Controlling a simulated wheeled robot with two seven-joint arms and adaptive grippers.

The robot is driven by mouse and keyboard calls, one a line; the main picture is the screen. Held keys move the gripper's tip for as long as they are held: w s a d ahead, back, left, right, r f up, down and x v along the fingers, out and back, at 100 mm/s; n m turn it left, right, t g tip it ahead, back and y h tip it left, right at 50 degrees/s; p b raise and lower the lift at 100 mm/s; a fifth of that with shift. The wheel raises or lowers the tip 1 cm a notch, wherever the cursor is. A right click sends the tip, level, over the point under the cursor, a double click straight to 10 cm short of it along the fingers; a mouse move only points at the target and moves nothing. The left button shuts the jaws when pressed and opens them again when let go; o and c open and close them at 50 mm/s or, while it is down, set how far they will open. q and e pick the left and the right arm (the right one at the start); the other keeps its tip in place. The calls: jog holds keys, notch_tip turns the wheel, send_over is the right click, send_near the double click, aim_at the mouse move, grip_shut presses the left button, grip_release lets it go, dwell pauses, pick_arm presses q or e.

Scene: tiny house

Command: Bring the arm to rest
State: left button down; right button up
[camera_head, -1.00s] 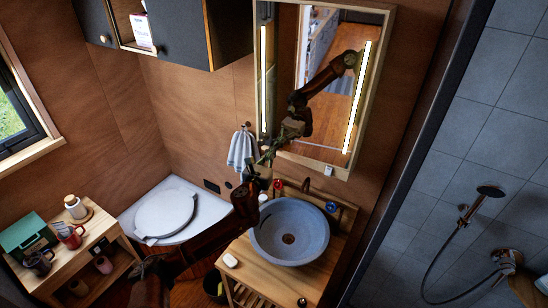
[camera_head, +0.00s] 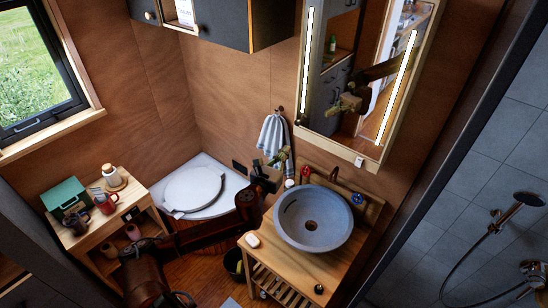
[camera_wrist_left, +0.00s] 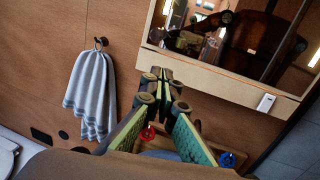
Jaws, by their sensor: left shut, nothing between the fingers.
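My left gripper (camera_head: 282,158) is raised near the hanging towel and the wall left of the mirror. In the left wrist view the green-padded fingers (camera_wrist_left: 163,76) meet at their tips with nothing between them, in front of the wall below the mirror. My right gripper is not in view.
The mirror (camera_head: 390,85) reflects an arm. A striped towel (camera_head: 272,138) hangs on a hook. A grey basin (camera_head: 314,232) stands on the vanity (camera_head: 262,258). The toilet (camera_head: 194,190) and a low shelf (camera_head: 108,225) with mugs are left. The shower is right.

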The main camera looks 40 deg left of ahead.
pick_arm(q)
jog(key=s+f+n+g+y, duration=0.1)
jog(key=s+f+n+g, duration=0.7)
jog(key=s+f+n, duration=1.45)
jog(key=s+d+f+n+g+h, duration=0.25)
jog(key=s+d+f+n, duration=0.3)
jog(key=s, duration=0.35)
jog(key=s+d+f+n+g+h, duration=0.1)
jog(key=s+d+f+n+g, duration=0.4)
jog(key=s, duration=0.3)
notch_tip(320, 180, down, 39)
jog(key=s+b, duration=0.2)
jog(key=b, duration=0.5)
jog(key=s+f+g+b, duration=0.1)
jog(key=s+f+b, duration=0.3)
jog(key=s+f, duration=1.5)
jog(key=shift+s+d+f+m+b, duration=0.15)
jog(key=shift+d+f+m+b, duration=0.2)
jog(key=shift+f, duration=0.5)
